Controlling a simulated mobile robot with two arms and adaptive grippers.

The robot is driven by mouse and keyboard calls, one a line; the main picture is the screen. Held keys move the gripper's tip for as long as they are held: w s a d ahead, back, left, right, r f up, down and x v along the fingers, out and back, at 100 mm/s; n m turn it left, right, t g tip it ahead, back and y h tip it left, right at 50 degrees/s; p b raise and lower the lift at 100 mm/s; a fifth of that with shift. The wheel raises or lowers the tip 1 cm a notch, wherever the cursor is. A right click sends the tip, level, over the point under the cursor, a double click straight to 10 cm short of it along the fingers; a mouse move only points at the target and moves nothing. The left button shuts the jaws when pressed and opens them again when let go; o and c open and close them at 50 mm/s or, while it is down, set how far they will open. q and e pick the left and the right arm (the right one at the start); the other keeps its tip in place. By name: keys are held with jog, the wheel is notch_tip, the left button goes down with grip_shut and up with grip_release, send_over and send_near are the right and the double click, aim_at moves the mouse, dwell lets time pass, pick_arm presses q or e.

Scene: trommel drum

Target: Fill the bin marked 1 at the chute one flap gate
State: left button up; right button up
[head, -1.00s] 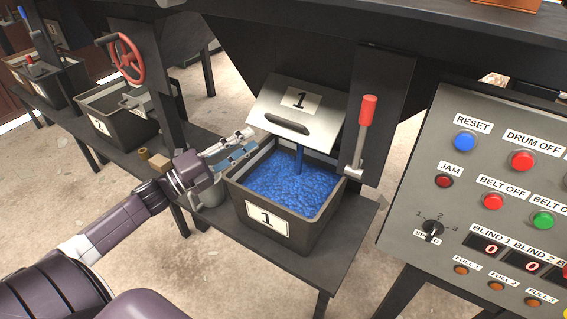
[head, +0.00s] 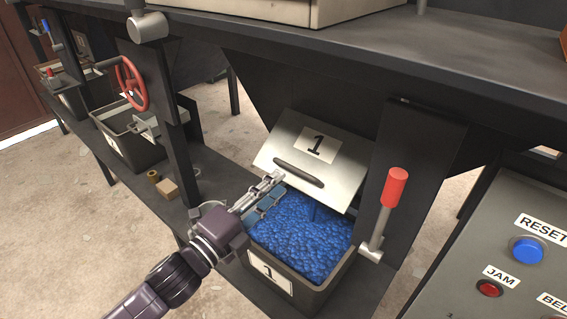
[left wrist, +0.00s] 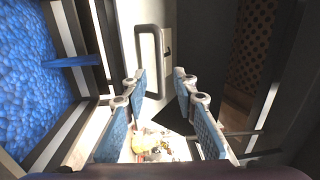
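The bin marked 1 (head: 269,272) is nearly full of blue granules (head: 300,222), which rise close to its rim. A thin blue stream falls into it from under the flap gate; the stream also shows in the left wrist view (left wrist: 70,62). The pale flap marked 1 (head: 340,165) is tilted, with a dark handle (head: 298,172). My left gripper (head: 268,188) is over the bin's left side, just below the handle. In the left wrist view its fingers (left wrist: 159,82) are apart and empty, with the handle (left wrist: 149,62) just beyond the tips. My right gripper is out of view.
A red-topped lever (head: 396,188) stands right of the flap. A control panel (head: 503,260) is at the lower right. Another bin (head: 130,130) and a red handwheel (head: 132,84) are at the left. Small blocks (head: 166,189) lie on the shelf beside bin 1.

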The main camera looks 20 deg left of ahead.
aim_at(294, 170)
pick_arm(q)
jog(key=shift+x, duration=3.5)
jog(key=shift+d, duration=0.1)
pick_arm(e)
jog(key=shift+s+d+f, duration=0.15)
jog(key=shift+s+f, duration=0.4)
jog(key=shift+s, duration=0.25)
pick_arm(q)
jog(key=shift+c, duration=0.6)
jog(key=c, duration=0.5)
grip_shut()
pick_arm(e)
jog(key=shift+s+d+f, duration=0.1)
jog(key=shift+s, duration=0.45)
